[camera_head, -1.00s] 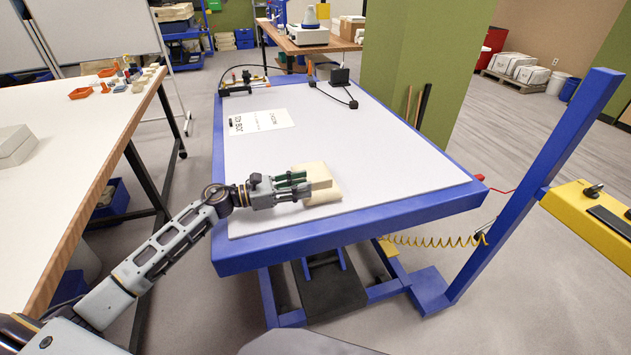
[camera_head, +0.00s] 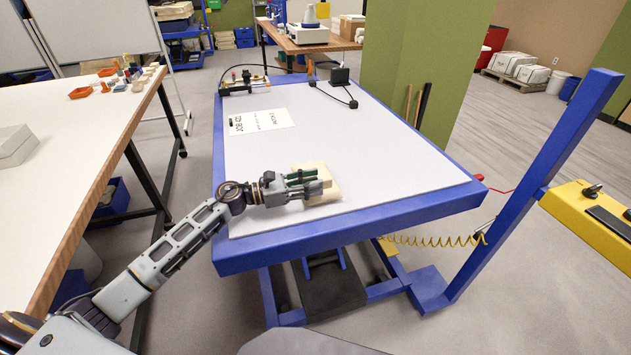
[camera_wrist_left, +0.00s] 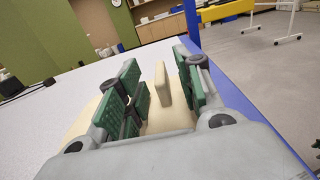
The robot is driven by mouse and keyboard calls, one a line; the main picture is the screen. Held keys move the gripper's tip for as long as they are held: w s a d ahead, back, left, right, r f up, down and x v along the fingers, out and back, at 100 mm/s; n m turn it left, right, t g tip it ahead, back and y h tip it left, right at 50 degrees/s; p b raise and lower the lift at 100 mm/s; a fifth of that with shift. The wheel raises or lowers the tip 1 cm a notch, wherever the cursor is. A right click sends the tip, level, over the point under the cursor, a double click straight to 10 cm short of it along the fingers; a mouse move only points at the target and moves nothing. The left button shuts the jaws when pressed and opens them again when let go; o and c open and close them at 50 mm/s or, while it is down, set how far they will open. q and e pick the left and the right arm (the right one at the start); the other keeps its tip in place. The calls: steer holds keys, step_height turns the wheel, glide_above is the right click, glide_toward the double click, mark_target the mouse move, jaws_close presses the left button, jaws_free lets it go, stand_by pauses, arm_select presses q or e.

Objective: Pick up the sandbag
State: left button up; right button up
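The sandbag (camera_head: 327,194) is a pale beige, block-like shape near the front edge of the blue-framed table, with a raised beige part (camera_head: 314,169) on it. My left gripper (camera_head: 312,184) reaches over it from the left, low and nearly level, and hides part of it. In the left wrist view the green-padded fingers (camera_wrist_left: 160,88) are apart, with an upright beige piece (camera_wrist_left: 162,84) between them and a gap on its left side. More beige surface (camera_wrist_left: 168,118) lies below the fingers. My right gripper is not in view.
The light tabletop (camera_head: 360,150) is mostly clear. A printed sheet (camera_head: 262,121) lies on it, and a black cabled device (camera_head: 340,76) stands at the back. A blue post (camera_head: 535,185) rises at the right. A white worktable (camera_head: 70,140) stands at the left.

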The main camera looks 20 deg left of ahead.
arm_select(q)
steer(key=shift+x, duration=1.55)
steer(key=shift+w, duration=0.1)
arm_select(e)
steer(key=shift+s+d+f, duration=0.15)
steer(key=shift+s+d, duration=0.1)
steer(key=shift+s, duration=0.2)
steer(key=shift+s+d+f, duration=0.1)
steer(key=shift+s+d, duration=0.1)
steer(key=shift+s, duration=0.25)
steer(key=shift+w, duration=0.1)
arm_select(q)
steer(key=c, duration=0.8)
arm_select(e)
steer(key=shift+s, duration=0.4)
